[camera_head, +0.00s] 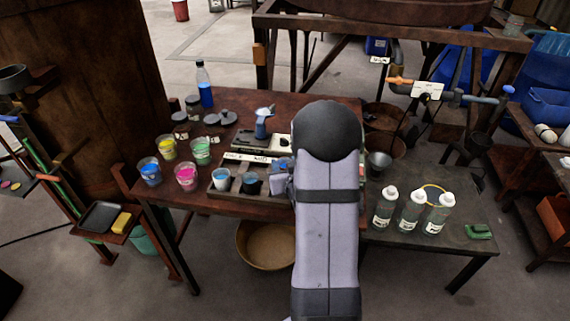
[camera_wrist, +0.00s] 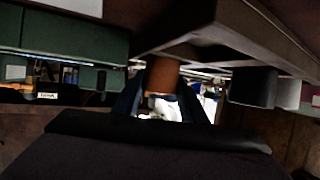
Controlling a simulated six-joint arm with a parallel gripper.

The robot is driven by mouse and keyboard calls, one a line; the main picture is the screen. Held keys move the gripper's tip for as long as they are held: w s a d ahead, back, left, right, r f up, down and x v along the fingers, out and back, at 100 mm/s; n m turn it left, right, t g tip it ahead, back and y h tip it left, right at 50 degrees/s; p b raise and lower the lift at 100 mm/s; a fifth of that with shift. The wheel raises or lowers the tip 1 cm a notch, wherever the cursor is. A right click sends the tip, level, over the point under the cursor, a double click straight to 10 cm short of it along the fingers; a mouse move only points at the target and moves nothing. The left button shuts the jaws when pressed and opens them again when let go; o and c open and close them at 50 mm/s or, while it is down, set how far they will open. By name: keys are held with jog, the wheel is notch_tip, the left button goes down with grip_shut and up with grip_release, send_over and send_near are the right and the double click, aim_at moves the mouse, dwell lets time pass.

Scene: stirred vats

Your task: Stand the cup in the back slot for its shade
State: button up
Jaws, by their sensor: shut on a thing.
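In the wrist view my gripper (camera_wrist: 162,98) has its two dark fingers closed on the sides of an orange-brown cup (camera_wrist: 162,77). In the head view my arm hides the held cup and most of the gripper. A dark tray (camera_head: 232,193) stands at the front of the brown table, beside my arm. It holds a light blue cup (camera_head: 221,180) and a dark blue cup (camera_head: 251,183). The tray also shows in the wrist view (camera_wrist: 218,40), which looks upside down. A pale strip with labels (camera_head: 250,158) lies behind these cups. I cannot make out the back slot.
Cups of blue (camera_head: 150,173), pink (camera_head: 187,177), yellow (camera_head: 167,147) and green (camera_head: 200,151) paint stand left of the tray. A blue bottle (camera_head: 204,86) and dark lids (camera_head: 222,119) are behind. White-capped bottles (camera_head: 411,211) stand on the right table.

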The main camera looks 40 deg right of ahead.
jog(key=shift+f, duration=0.1)
jog(key=o, duration=1.2)
jog(key=shift+c, duration=0.2)
jog(key=shift+r, duration=0.2)
jog(key=p+v, duration=0.2)
jog(key=v, duration=0.5)
jog(key=shift+d+r, duration=0.1)
jog(key=shift+s+r+p, duration=0.2)
jog(key=shift+p, duration=0.45)
jog(key=shift+s+p, duration=0.1)
jog(key=shift+p, duration=0.9)
jog(key=shift+s+a+r+p, duration=0.1)
jog(key=shift+a+p, duration=0.1)
jog(key=shift+p, duration=0.3)
